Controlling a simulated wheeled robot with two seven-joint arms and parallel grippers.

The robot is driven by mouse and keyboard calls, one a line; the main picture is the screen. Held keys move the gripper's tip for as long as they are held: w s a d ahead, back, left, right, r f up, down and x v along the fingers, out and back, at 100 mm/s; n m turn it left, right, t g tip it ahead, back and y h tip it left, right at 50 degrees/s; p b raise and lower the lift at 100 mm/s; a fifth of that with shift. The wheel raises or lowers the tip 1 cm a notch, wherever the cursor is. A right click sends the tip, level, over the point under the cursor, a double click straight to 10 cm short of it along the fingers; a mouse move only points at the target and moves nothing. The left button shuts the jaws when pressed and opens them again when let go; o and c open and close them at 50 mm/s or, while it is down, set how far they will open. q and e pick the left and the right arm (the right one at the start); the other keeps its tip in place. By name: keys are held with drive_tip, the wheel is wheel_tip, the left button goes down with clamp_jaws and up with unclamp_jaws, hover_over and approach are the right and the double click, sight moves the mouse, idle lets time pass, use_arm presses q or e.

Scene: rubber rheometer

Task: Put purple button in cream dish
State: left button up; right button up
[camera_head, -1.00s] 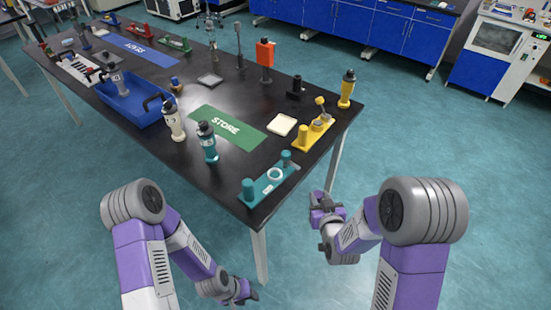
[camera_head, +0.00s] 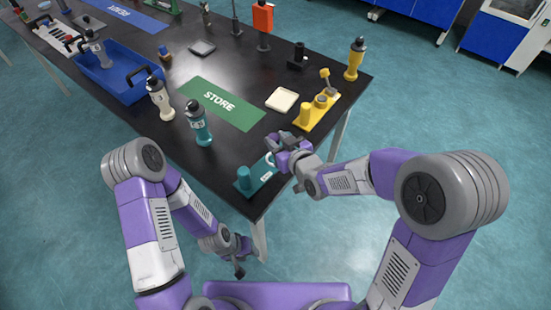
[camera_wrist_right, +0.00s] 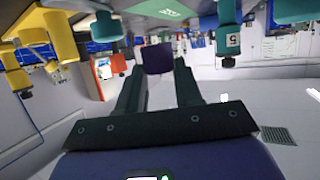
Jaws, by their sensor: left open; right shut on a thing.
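A purple button (camera_wrist_right: 158,58) sits between the fingertips of my right gripper in the right wrist view. My right gripper (camera_head: 279,143) is shut on it, over the far end of the teal stand near the table's right edge. The button is hard to make out in the head view. The cream dish (camera_head: 282,99) is a shallow square on the black table, beyond my right gripper and beside the green STORE mat; it looks empty. My left gripper (camera_head: 241,262) is open and empty, low in front of the table edge.
The teal stand (camera_head: 247,185) is partly hidden by my right gripper. A yellow stand (camera_head: 316,115) is right of the dish. A teal bottle (camera_head: 198,125) and a cream bottle (camera_head: 160,103) stand left.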

wheel_tip(320, 180, down, 4)
drive_tip(key=shift+f+b, duration=0.2)
drive_tip(key=shift+b, duration=0.35)
wheel_tip(320, 180, down, 4)
drive_tip(key=shift+r+b, duration=0.1)
drive_tip(key=shift+b, duration=0.85)
drive_tip(key=shift+r, duration=0.1)
drive_tip(key=shift+f, duration=0.25)
drive_tip(key=o, duration=1)
